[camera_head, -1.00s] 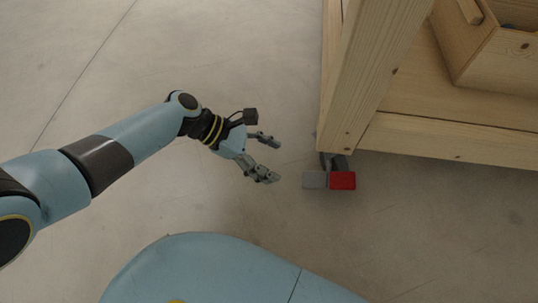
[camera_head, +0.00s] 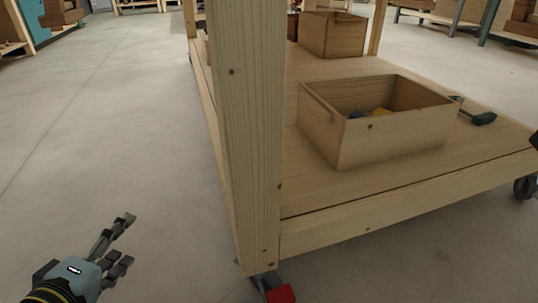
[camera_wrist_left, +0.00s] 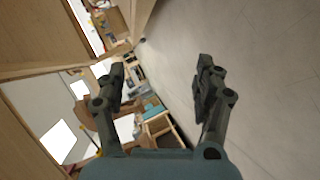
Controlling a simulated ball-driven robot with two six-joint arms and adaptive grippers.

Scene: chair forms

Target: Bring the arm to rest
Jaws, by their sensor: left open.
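My left gripper (camera_head: 128,240) is at the lower left of the head view, over the bare floor to the left of the wooden cart's front post. Its two fingers are spread apart with nothing between them. In the left wrist view the same gripper (camera_wrist_left: 160,82) shows both fingers apart and empty, with floor to the right and a tilted view of the room behind.
A wooden cart has a thick post (camera_head: 250,130) and a low shelf (camera_head: 470,160). An open wooden box (camera_head: 350,140) holds blue and yellow items. A red caster pedal (camera_head: 280,294) is under the post. Floor (camera_head: 110,130) is clear at left.

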